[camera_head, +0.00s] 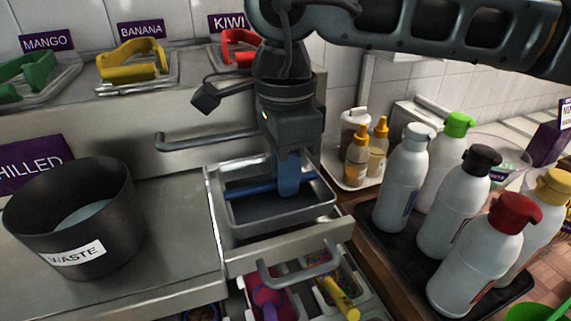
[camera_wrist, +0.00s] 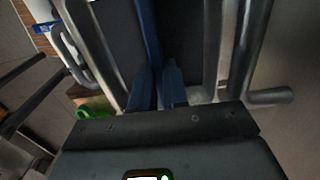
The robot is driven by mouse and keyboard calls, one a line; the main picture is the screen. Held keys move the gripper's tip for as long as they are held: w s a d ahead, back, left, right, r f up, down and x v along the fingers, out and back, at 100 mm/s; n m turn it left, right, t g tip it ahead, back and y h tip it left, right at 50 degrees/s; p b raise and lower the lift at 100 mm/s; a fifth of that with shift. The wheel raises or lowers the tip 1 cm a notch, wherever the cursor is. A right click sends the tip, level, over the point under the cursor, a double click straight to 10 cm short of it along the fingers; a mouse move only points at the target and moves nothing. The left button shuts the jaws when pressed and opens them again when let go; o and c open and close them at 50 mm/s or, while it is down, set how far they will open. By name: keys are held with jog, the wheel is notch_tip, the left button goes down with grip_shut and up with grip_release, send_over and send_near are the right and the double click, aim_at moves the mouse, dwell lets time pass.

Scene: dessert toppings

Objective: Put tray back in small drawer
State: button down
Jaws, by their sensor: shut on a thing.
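The metal tray (camera_head: 240,231) has a dark inside and a blue bar handle (camera_head: 245,189) across it. It sits in or just over the open small drawer (camera_head: 285,250); I cannot tell if it rests on the bottom. My gripper (camera_head: 288,190) points down into the tray, its blue fingers shut on the bar. In the wrist view, my gripper (camera_wrist: 157,72) closes around the blue bar (camera_wrist: 148,30), with the tray's metal sides (camera_wrist: 109,40) beyond. The fingers partly hide the bar.
A black waste bin (camera_head: 75,215) stands left of the drawer. White bottles (camera_head: 400,180) with coloured caps stand on a dark tray at right. An open compartment with coloured tools (camera_head: 335,295) lies below. Mango, banana and kiwi containers line the shelf above.

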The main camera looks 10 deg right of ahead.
jog(key=shift+f+b, duration=0.3)
jog(key=shift+b, duration=0.15)
jog(key=shift+f+b, duration=0.35)
jog(key=shift+b, duration=0.1)
jog(key=c, duration=1.1)
grip_release()
jog(key=shift+r, duration=0.15)
jog(key=shift+r+p, duration=0.9)
jog(key=shift+p, duration=0.05)
notch_tip(320, 180, up, 11)
jog(key=b, duration=0.2)
jog(key=shift+r+b, duration=0.15)
jog(key=shift+b, duration=0.2)
